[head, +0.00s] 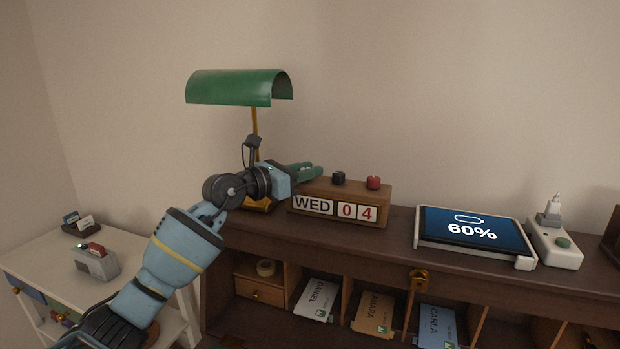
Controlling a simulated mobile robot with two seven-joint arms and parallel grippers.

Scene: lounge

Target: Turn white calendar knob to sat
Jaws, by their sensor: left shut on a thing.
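The wooden desk calendar (340,203) stands on top of the dark desk and reads WED 04. A black knob (338,178) and a red knob (373,183) sit on its top, at the middle and right. My left gripper (312,172) reaches in from the left, its green fingers over the calendar's top left end. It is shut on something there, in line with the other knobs. The white knob itself is hidden behind the fingers. My right gripper is not in view.
A green-shaded lamp (238,87) stands just behind my left gripper. A tablet (472,230) showing 60% lies right of the calendar, beside a white charger block (553,243). Pigeonholes below hold name cards. A small white table (120,262) stands at left.

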